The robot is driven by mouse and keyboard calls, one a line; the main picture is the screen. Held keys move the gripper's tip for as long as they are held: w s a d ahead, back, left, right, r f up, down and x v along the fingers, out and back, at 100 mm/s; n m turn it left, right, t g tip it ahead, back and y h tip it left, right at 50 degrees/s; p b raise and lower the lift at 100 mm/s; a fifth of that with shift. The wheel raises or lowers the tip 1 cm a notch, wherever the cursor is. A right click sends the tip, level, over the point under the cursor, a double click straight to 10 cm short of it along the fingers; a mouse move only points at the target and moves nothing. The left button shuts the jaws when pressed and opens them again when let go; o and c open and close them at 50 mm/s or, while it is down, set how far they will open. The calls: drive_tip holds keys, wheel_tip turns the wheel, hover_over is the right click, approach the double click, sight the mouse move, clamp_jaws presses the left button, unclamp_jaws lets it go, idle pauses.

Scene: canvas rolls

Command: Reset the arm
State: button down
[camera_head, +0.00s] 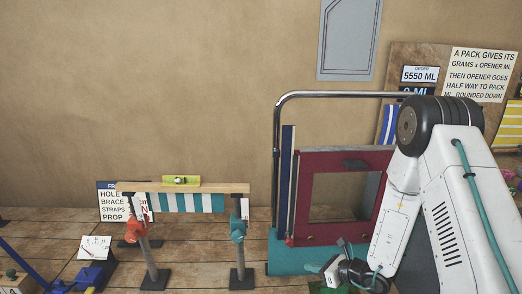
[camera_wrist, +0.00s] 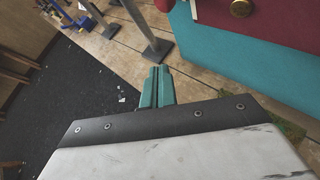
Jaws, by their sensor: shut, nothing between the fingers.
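My white arm comes down the right side of the head view and bends at a large black joint. My gripper (camera_wrist: 157,86) shows in the wrist view as two teal fingers side by side, shut and empty. In the head view the gripper (camera_head: 316,267) is small and partly lost against the teal base behind it. It is low, in front of the teal base (camera_head: 284,254) of a cart with a maroon frame (camera_head: 301,204). It appears apart from the cart, though the gap is hard to judge.
A wooden beam (camera_head: 215,187) with a yellow level (camera_head: 181,181) rests on two posts (camera_head: 149,262) left of the cart. A dial box (camera_head: 95,248) and blue frame stand farther left. Signs (camera_head: 481,75) lean at the back right. Dark mat (camera_wrist: 85,90) lies below my gripper.

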drive_tip(key=s+a+r+n+g, duration=0.3)
drive_tip(key=s+r+n+g, duration=0.9)
drive_tip(key=s+r+n, duration=0.9)
drive_tip(key=s+d+r+n+t+h, duration=0.2)
drive_tip(key=s+d+r+n+h, duration=0.1)
drive_tip(key=s+d+r+h, duration=0.1)
drive_tip(key=s+d+r+n+t+h, duration=0.3)
drive_tip(key=s+d+r+n+h, duration=0.1)
drive_tip(key=r, duration=0.7)
drive_tip(key=shift+s+d+r+h, duration=0.2)
drive_tip(key=shift+s+d+h, duration=0.75)
drive_tip(key=shift+s, duration=0.9)
